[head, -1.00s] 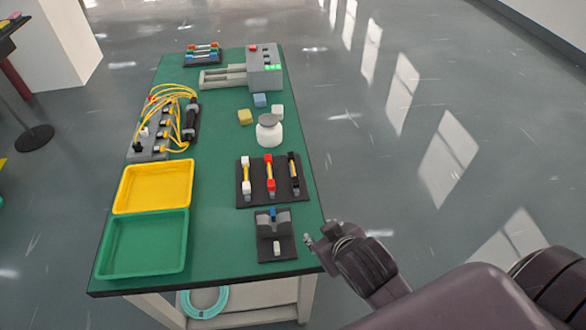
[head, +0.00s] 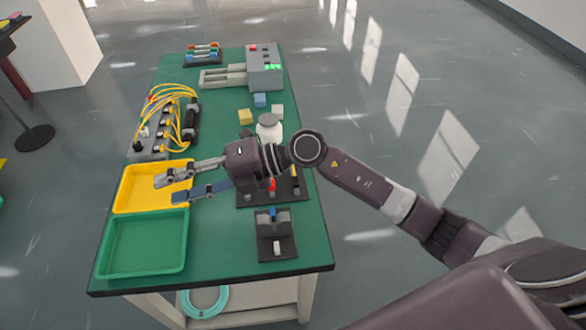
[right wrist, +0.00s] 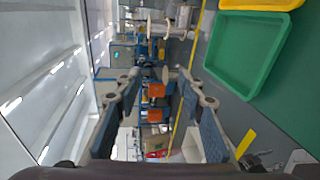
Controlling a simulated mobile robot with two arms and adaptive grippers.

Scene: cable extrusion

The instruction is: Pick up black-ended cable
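The black-ended cable (head: 295,183) lies in the dark cable rack (head: 250,199) on the green table. Its lower part shows below my right arm, and its upper end is hidden. The red-ended cable (head: 272,186) beside it is partly covered, and the white-ended one is hidden behind my gripper. My right gripper (head: 168,189) is open and empty, reaching left past the rack with its fingertips above the yellow tray. In the right wrist view its two spread fingers (right wrist: 165,110) have nothing between them. My left gripper is not in view.
The yellow tray (head: 120,192) and green tray (head: 104,262) stand at the table's left. A small dark fixture (head: 290,248) sits in front of the rack. A white bottle (head: 268,121), blocks and a grey machine (head: 265,60) stand behind. Yellow cables (head: 172,93) loop at the left.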

